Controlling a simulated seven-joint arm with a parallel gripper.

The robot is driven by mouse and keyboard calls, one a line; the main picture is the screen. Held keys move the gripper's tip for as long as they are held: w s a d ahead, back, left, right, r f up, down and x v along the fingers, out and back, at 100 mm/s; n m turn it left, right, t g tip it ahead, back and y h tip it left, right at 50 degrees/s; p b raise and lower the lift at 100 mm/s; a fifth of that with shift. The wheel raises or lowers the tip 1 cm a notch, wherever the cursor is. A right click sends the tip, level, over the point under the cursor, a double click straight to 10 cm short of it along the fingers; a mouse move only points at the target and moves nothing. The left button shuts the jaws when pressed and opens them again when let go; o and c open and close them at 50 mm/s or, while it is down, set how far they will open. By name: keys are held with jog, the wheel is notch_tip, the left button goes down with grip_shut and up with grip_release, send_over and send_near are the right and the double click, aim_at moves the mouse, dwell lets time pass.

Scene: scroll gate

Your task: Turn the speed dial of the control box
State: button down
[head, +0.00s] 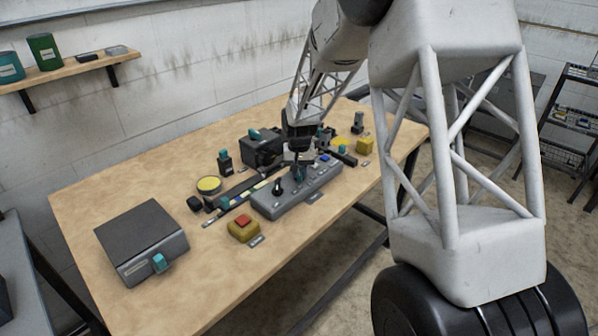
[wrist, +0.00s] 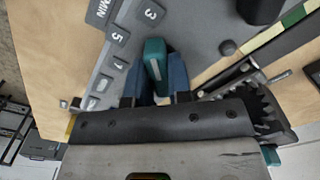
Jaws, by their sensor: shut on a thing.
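The grey control box (head: 322,183) stands on the table in the head view, and its top fills much of the wrist view (wrist: 204,30). My gripper (head: 299,170) reaches down onto the box top. In the wrist view, my gripper's blue fingers (wrist: 158,72) are shut on a teal dial knob (wrist: 155,58), one finger on each side. Labels with numbers such as 3 and 5 lie beside this knob. The fingers hide the lower part of the knob. In the head view my gripper mostly hides it.
A black knob (head: 278,187) stands on the box left of my gripper. A yellow block with a red button (head: 243,226) sits in front. A grey box with a teal handle (head: 142,240) is at the left. Black machinery (head: 262,150) stands behind.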

jog(key=shift+n, duration=0.4)
jog(key=n, duration=0.3)
jog(key=shift+n, duration=0.3)
jog(key=n, duration=1.3)
jog(key=shift+n, duration=0.3)
jog(key=c, duration=1)
grip_release()
jog(key=shift+c, duration=0.2)
